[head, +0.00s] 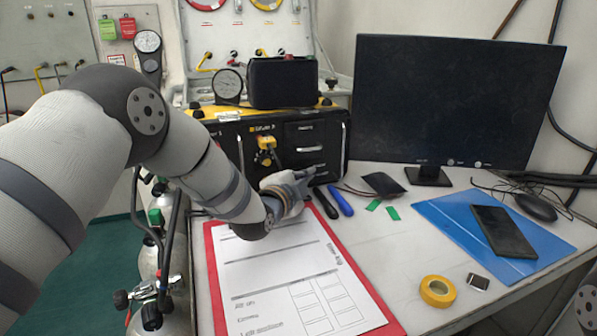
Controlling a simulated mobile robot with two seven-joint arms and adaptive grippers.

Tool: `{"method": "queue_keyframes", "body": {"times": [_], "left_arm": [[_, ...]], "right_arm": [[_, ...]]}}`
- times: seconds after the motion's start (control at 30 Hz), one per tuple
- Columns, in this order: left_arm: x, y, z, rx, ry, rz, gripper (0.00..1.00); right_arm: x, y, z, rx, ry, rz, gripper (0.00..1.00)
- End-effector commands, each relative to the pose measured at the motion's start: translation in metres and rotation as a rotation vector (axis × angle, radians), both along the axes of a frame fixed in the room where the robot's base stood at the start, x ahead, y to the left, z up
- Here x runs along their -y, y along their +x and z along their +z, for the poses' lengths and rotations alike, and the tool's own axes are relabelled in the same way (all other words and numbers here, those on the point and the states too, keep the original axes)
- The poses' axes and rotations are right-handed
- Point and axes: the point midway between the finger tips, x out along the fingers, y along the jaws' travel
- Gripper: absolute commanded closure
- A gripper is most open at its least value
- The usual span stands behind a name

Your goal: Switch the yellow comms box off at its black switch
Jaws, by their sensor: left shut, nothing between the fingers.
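The comms box (330,103) stands at the back of the desk. It has a yellow top edge and a black front panel with labels, handles and a yellow fitting (266,150). My left gripper (316,173) is at the lower front of this panel, with its fingers pointing towards the panel. It is shut and holds nothing. I cannot tell whether the fingertips touch the panel. I cannot make out the black switch or its position; the gripper and wrist cover part of the lower front. My right gripper is not in view.
A red clipboard (213,290) with a form lies below my left arm. Blue and black pens (341,201) lie near the gripper. A monitor (455,100), blue folder (440,215), dark phone-like slab (503,232) and yellow tape roll (438,291) are to the right. A gauge (228,84) and black case (283,82) sit above the box.

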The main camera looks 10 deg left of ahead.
Motion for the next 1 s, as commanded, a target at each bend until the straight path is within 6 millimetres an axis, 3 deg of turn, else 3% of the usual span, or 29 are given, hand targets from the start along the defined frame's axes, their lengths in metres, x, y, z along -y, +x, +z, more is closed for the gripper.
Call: {"method": "queue_keyframes", "body": {"times": [0.47, 1.0], "left_arm": [[0.006, -0.01, 0.0, 0.002, 0.001, 0.0, 1.0], [0.033, -0.049, -0.003, 0.006, 0.001, -0.001, 1.0]], "right_arm": [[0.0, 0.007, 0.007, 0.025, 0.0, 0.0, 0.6], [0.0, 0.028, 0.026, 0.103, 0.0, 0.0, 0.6]]}}
